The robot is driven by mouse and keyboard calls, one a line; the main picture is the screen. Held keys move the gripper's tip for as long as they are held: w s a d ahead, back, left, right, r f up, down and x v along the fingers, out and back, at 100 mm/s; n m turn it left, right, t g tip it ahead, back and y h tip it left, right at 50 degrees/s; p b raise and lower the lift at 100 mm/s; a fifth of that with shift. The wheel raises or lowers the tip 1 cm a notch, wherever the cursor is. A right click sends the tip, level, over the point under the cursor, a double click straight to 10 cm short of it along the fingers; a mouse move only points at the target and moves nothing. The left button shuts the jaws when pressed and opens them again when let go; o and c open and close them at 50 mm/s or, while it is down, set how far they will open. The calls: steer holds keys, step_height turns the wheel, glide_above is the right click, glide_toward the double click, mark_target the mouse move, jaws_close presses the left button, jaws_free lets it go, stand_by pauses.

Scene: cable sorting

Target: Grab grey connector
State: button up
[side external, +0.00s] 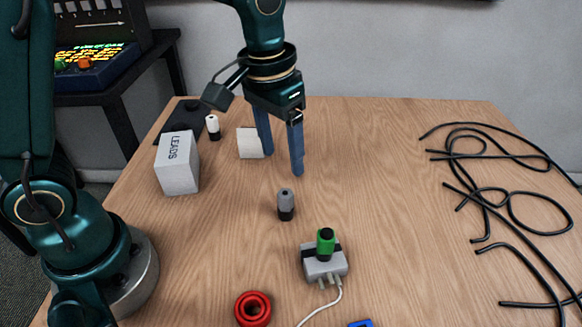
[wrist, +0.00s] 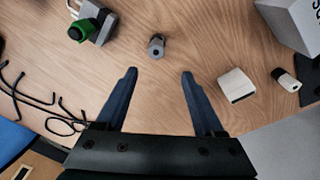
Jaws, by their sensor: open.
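The grey connector (side external: 286,204) stands upright on the wooden table, with a grey top and a black lower part. In the wrist view the grey connector (wrist: 156,47) lies ahead of the fingertips, roughly centred between the lines of the two fingers. My gripper (side external: 283,164) is open and empty above the table, behind the connector in the side view. Its two blue fingers also show wide apart in the wrist view (wrist: 158,73). Nothing touches the connector.
A grey adapter (side external: 324,262) with a green connector (side external: 325,243) on it stands nearer the side camera. A red ring (side external: 253,308), a LEADS box (side external: 178,164), a white block (side external: 250,143), a white connector (side external: 212,126) and black cables (side external: 500,210) lie around.

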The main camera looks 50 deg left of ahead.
mark_target(285, 193)
steer(key=shift+g, duration=0.6)
steer(key=f, duration=0.2)
steer(key=d+f, duration=0.1)
steer(key=f, duration=0.1)
steer(key=shift+s, duration=0.1)
steer(key=shift+f, duration=2.4)
steer(key=shift+c, duration=0.3)
jaws_close()
